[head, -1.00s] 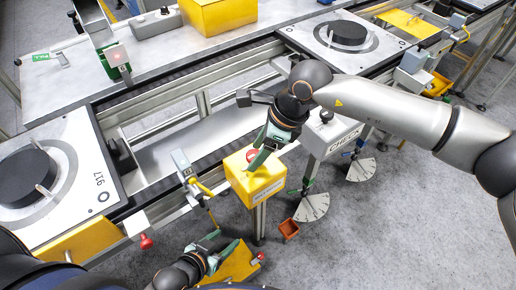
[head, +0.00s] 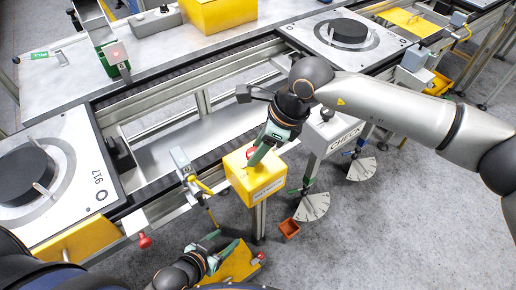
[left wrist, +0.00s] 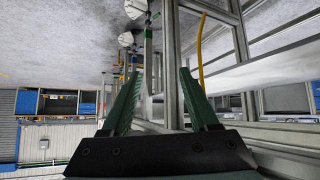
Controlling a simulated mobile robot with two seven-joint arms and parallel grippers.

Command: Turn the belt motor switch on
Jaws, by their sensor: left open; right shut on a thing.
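A yellow box (head: 256,182) on a post stands in front of the conveyor, with a red knob (head: 252,153) on its top. Its label is too small to read, so I cannot tell for sure that it is the belt motor switch. My right gripper (head: 257,154) points down at the box top and is shut on the red knob, whose larger part the fingers hide. My left gripper (head: 228,243) is open and empty, low in front of the conveyor; its two green fingers (left wrist: 160,95) stand apart in the left wrist view.
Pallets with black discs sit on the conveyor at left (head: 22,176) and back right (head: 348,36). A CHECK box (head: 330,133) stands right of the yellow box. A lower yellow part (head: 240,264) is beside my left gripper.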

